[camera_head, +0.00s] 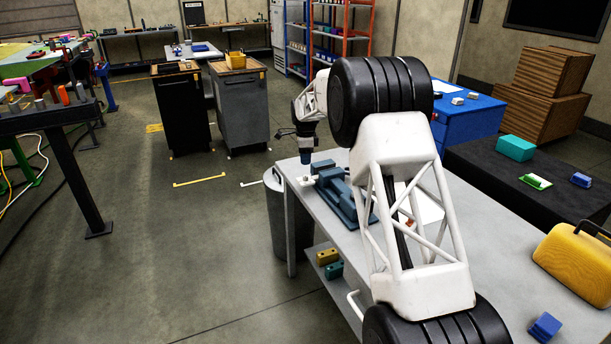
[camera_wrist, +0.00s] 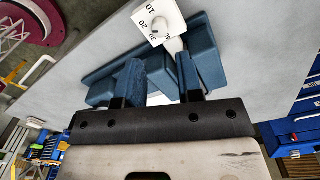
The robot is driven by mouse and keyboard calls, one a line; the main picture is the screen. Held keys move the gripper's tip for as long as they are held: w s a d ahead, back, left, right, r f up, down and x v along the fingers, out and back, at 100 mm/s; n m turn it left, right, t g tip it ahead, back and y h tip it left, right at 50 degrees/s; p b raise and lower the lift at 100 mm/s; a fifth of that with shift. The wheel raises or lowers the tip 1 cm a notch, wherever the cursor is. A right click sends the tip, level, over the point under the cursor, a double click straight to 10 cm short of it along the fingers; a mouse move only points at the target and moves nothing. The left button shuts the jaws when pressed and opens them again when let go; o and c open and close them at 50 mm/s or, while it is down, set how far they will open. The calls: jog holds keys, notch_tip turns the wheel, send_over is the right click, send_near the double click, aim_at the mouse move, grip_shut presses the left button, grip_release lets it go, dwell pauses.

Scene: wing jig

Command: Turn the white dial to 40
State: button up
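The white dial (camera_wrist: 172,12) shows at the top of the wrist view, a square white face with black numbers; 10 and 20 are readable and others are partly hidden. A small pale knob sits on it; I cannot tell which number it points to. In the head view the dial (camera_head: 305,181) lies near the far left corner of the table. My gripper (camera_wrist: 159,62) has its two blue fingers apart, with no thing clearly held between them. In the head view my gripper (camera_head: 306,158) points down just above the dial; contact cannot be judged.
A blue vise-like fixture (camera_head: 340,196) stands right beside the dial on the grey table (camera_head: 500,262). A yellow case (camera_head: 577,262) and a small blue block (camera_head: 545,326) are nearer on the right. A grey bin (camera_head: 275,213) stands left of the table.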

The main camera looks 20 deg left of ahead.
aim_at(305, 176)
dwell(0.3)
jog(key=shift+s+f, duration=0.1)
jog(key=shift+f, duration=3.75)
grip_shut()
